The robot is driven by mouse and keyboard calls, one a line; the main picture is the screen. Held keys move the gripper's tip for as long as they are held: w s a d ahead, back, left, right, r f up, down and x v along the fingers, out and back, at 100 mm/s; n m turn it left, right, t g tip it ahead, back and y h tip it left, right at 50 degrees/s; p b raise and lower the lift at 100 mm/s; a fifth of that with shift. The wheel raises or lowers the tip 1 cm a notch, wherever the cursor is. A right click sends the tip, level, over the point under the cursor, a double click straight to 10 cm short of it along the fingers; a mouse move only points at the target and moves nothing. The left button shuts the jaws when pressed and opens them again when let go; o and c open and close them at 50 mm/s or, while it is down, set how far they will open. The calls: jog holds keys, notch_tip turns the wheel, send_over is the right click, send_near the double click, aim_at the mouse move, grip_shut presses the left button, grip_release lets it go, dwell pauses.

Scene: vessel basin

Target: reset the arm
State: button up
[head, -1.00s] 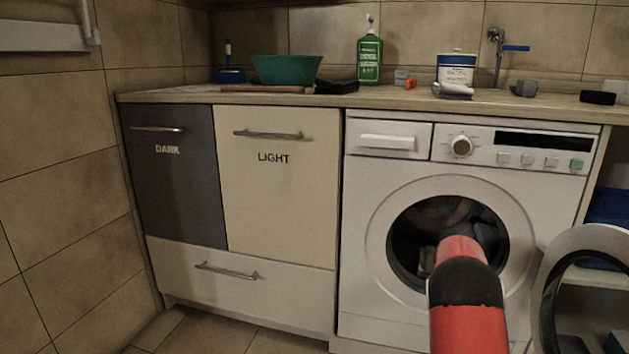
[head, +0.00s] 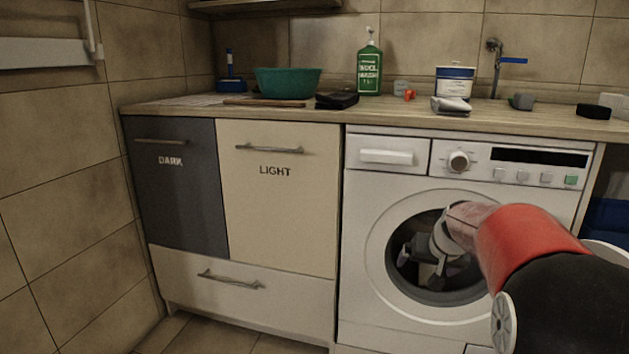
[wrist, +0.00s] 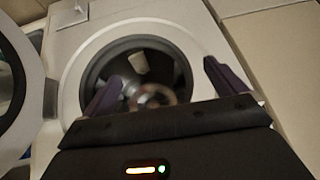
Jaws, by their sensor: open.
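My arm, red and black, reaches in from the lower right in the head view. My gripper (wrist: 165,95) shows in the wrist view with its two dark purple fingers spread wide apart and nothing between them. The washing machine (head: 365,215) stands at the right under the counter. Its drum opening (wrist: 178,68) is dark, with a pale piece and a blurred brownish round shape inside that I cannot identify. In the head view, the arm covers part of the opening.
The machine's open door (wrist: 20,90) stands beside the opening. The dark (head: 172,205) and light (head: 280,215) cabinet fronts are shut. The counter (head: 400,112) holds a green basin (head: 287,82), a green bottle (head: 369,68) and a white-blue tub (head: 454,82). Floor before the cabinets looks clear.

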jog(key=s+a+r+p, duration=0.1)
jog(key=s+a+r, duration=0.2)
jog(key=s, duration=0.3)
jog(key=s+a+r+n+p, duration=0.1)
jog(key=s+a+r, duration=0.1)
jog(key=s, duration=0.4)
jog(key=s+a+r+p, duration=0.1)
jog(key=s+a+r, duration=0.2)
jog(key=s, duration=0.3)
jog(key=s+a+f+n+g+p, duration=0.1)
jog(key=s+a+f+p, duration=0.1)
jog(key=s, duration=1.3)
jog(key=shift+f, duration=0.2)
